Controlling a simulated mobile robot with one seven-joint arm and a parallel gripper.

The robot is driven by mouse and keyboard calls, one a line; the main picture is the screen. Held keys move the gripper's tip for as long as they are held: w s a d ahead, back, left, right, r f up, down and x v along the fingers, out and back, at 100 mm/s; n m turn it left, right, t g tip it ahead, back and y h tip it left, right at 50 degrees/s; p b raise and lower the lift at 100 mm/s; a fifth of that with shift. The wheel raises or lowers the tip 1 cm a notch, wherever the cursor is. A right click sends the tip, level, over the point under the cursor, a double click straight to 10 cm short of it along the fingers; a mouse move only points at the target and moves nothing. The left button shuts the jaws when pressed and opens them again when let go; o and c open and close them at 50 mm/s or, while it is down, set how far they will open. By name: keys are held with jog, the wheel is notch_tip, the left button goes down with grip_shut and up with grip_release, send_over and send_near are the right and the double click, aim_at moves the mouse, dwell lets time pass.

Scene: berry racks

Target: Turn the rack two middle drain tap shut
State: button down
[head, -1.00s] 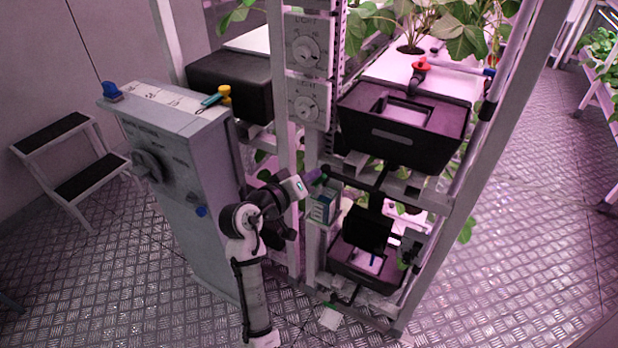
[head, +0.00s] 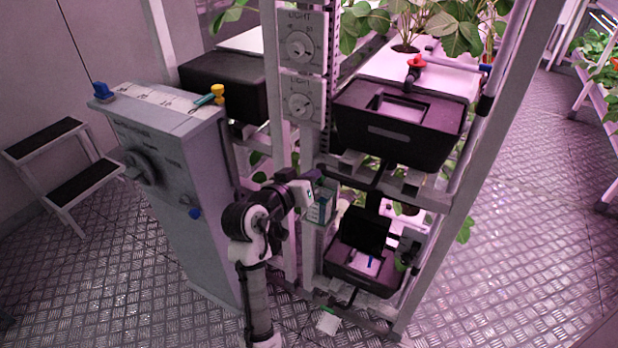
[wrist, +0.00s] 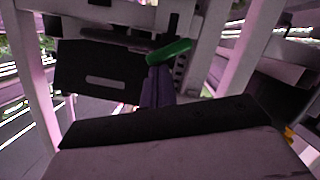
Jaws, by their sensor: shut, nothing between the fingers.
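A green tap lever (wrist: 168,51) shows in the wrist view, lying nearly level with its right end slightly higher. In the head view my gripper (head: 313,176) is at the rack post, below the upper black tank (head: 400,125). The lever cannot be made out there.
A grey control cabinet (head: 175,190) stands close to the left of my arm. A small box (head: 320,207) sits on the rack just below my gripper. A lower tank (head: 362,268) is beneath. A step stool (head: 65,165) and open floor lie left.

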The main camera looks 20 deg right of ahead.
jog(key=shift+s+d+f+m+t+y+b, duration=0.1)
jog(key=shift+s+d+m+t+y+b, duration=0.1)
jog(key=shift+m+b, duration=0.35)
jog(key=shift+s+d+f+m+t+y+b, duration=0.1)
jog(key=shift+s+d+m+t+y+b, duration=0.1)
jog(key=shift+m, duration=0.65)
jog(key=shift+s, duration=0.1)
dwell(2.4)
dwell(1.5)
jog(key=p+v, duration=0.2)
jog(key=v, duration=0.9)
jog(key=shift+a+r, duration=0.25)
jog(key=shift+r, duration=0.15)
jog(key=s+a+p, duration=0.1)
jog(key=p, duration=0.7)
jog(key=shift+s+a, duration=0.3)
